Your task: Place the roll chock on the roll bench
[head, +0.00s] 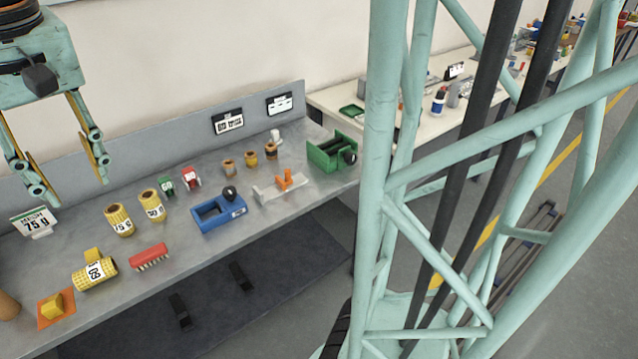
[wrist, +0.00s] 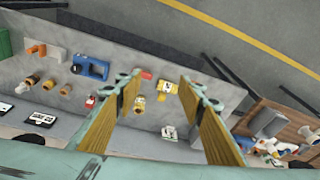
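The roll bench (head: 185,265) is a long grey metal table against the wall. A small yellow block (head: 52,305), which looks like the roll chock, sits on an orange square (head: 60,316) at the bench's near left end. Another small yellow block (head: 92,254) shows just behind a lying yellow roll (head: 95,274); I cannot tell for certain which is the chock. My gripper (head: 73,188) is open and empty, high above the left part of the bench. In the wrist view its two fingers (wrist: 160,88) are spread, with the lying roll seen between them.
Two yellow rolls (head: 136,213) stand behind a red brush (head: 149,257). A blue holder (head: 218,213), a grey and orange fixture (head: 280,187) and a green machine (head: 331,155) stand farther right. A 75 g sign (head: 35,222) stands at the back left. Small rolls stand near the wall.

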